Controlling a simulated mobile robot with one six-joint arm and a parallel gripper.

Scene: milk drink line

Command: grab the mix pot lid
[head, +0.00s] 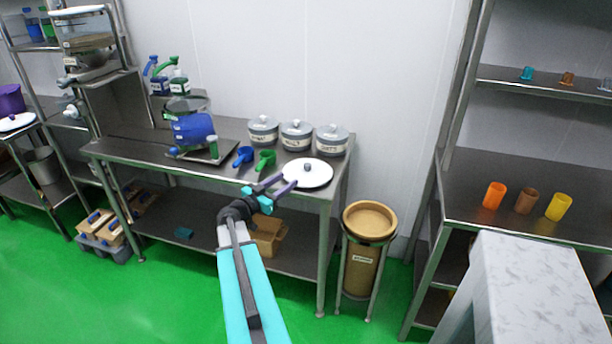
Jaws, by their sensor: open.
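A round white lid (315,178) with a dark knob (308,167) lies on the steel table near its right front corner. My gripper (288,181) is open, with its dark fingers pointing up and right at the lid's left side. The fingertips overlap the lid's left edge in the picture; I cannot tell whether they touch it. The knob is clear of the fingers. Another white lid-like disc (16,122) lies at the far left near a purple pot (11,99). No label on either shows which is the mix pot lid.
Several lidded grey pots, one here (263,131), stand behind the lid on the steel table (130,150). Blue (243,156) and green (265,160) scoops lie left of it. A brown bin (362,262) stands right of the table. A shelf with cups (494,195) is further right.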

